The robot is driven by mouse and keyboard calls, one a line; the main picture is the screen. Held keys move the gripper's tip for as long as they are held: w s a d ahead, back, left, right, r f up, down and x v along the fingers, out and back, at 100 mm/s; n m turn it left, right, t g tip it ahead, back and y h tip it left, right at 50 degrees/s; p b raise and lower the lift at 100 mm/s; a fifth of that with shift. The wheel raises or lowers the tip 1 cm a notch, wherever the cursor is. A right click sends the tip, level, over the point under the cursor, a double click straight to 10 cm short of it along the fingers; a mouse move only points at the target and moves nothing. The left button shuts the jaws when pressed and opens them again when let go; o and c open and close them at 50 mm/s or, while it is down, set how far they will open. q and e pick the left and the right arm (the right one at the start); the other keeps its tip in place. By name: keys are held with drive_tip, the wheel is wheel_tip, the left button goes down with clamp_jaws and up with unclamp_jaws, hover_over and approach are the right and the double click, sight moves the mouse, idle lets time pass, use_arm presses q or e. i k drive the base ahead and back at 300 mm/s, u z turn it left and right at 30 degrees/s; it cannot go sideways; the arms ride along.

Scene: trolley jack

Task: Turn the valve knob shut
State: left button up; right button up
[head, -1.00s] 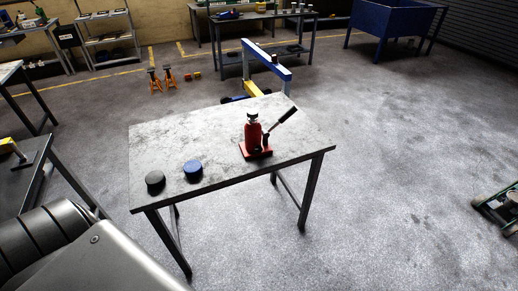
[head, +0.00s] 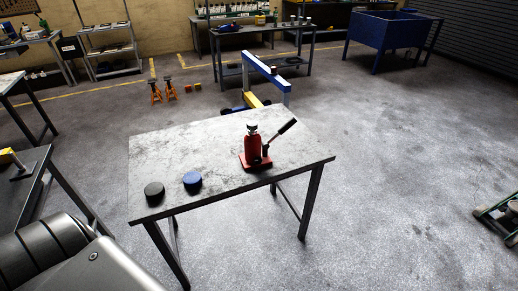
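A red bottle jack (head: 252,148) stands upright on a grey worktable (head: 215,150), right of its middle. Its dark pump handle (head: 287,125) slants up to the right. The valve knob is too small to make out on the jack. Part of my arm fills the lower left corner. Neither of my grippers shows.
A yellow and blue hoist (head: 266,68) stands behind the worktable. Orange jack stands (head: 163,90) are on the floor at back left. A blue bin (head: 385,32) stands at back right. A dark bench (head: 30,178) is close at left. The floor to the right is mostly open.

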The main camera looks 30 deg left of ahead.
sight(258, 160)
drive_tip(key=z, duration=1.1)
drive_tip(key=i, duration=1.9)
drive_tip(key=u, duration=2.3)
